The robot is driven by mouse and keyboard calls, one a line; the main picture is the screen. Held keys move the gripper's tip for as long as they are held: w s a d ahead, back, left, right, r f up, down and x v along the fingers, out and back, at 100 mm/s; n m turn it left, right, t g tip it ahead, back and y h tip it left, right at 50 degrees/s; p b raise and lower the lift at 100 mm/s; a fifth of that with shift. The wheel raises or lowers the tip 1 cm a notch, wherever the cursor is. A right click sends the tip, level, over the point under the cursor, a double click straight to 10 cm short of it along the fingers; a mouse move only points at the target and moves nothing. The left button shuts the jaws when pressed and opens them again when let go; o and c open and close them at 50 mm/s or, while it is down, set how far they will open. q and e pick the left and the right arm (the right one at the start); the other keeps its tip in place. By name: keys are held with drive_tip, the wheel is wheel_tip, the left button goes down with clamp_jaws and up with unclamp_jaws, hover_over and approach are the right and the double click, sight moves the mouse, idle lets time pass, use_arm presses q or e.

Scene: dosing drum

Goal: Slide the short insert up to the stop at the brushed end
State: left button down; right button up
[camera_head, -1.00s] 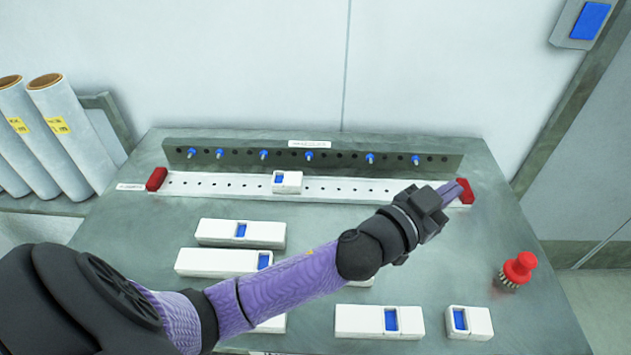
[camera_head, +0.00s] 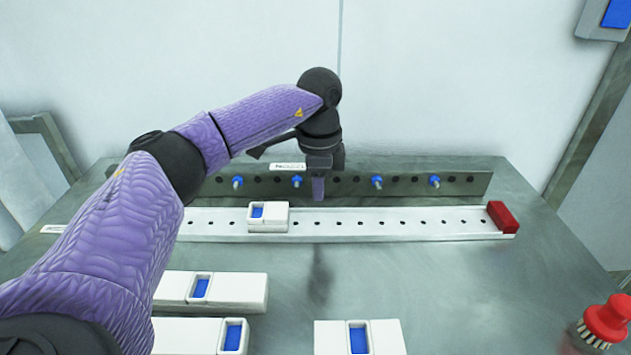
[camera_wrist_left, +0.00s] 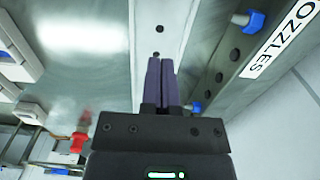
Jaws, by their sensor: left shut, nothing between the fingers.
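The short insert (camera_head: 283,218), a small white block with a blue window, sits in the pale channel rail (camera_head: 400,224) in the head view. A red stop (camera_head: 502,217) closes the rail's right end, on the side of the red brush (camera_head: 607,320). Bare rail with a row of holes lies between insert and stop. My left gripper (camera_head: 318,196) is shut and empty, pointing down above the rail's back side, just right of the insert and apart from it. In the left wrist view its closed fingers (camera_wrist_left: 161,66) show over the rail (camera_wrist_left: 161,15). My right gripper is not in view.
A dark upright strip (camera_head: 460,184) with blue pegs (camera_head: 377,182) stands behind the rail. Longer white inserts (camera_head: 240,290) lie on the grey table (camera_head: 450,290) in front. The table's right front is mostly clear.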

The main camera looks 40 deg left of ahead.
sight(316, 223)
use_arm(q)
wheel_tip(316, 223, down, 6)
drive_tip(key=shift+s+a+r+b, duration=0.1)
drive_tip(key=shift+b, duration=0.95)
drive_tip(key=shift+s+a+r, duration=0.15)
drive_tip(key=shift+s+a, duration=0.65)
drive_tip(key=shift+a, duration=0.2)
drive_tip(key=shift+s+a+r+b, duration=0.1)
drive_tip(key=shift+s+a+b, duration=0.2)
drive_tip(key=shift+s+a, duration=0.05)
